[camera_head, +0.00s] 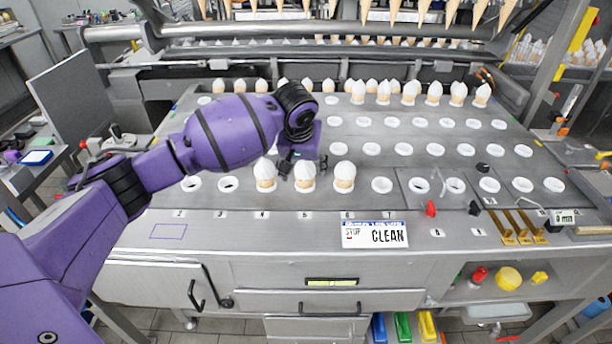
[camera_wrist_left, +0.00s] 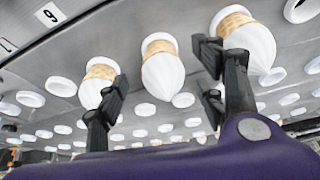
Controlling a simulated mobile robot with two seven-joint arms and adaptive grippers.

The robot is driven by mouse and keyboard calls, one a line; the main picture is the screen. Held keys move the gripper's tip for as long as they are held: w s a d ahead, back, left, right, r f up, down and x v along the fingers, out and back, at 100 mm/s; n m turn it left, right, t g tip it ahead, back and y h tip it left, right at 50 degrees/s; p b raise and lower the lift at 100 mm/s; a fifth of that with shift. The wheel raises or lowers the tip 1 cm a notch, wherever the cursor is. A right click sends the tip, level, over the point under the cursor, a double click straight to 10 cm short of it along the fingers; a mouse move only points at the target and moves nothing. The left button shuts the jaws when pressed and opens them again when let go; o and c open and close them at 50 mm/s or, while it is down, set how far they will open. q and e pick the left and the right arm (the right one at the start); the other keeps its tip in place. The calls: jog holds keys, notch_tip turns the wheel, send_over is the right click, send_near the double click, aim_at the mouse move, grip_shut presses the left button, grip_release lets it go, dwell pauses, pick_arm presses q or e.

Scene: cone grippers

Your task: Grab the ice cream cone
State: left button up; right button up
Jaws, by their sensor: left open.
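Three ice cream cones with white tops and tan cones stand in the front row of holders: left (camera_head: 265,176), middle (camera_head: 304,178) and right (camera_head: 344,178). My left gripper (camera_head: 301,160) is just behind and above the middle one, fingers pointing down. In the left wrist view the open fingers (camera_wrist_left: 164,78) spread either side of the middle cone (camera_wrist_left: 162,66), with nothing gripped. A neighbouring cone (camera_wrist_left: 98,82) is partly behind one finger, and another cone (camera_wrist_left: 247,42) is by the other finger. My right gripper is not seen.
The grey machine deck (camera_head: 250,226) has rows of mostly empty white ring holders (camera_head: 382,185). More cones (camera_head: 410,93) stand in the back row, and empty cones (camera_head: 452,10) hang above.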

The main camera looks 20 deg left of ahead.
aim_at(305, 184)
pick_arm(q)
jog(key=x, duration=0.4)
jog(key=shift+w, duration=0.5)
jog(key=shift+w+f, duration=0.1)
jog(key=shift+f, duration=0.15)
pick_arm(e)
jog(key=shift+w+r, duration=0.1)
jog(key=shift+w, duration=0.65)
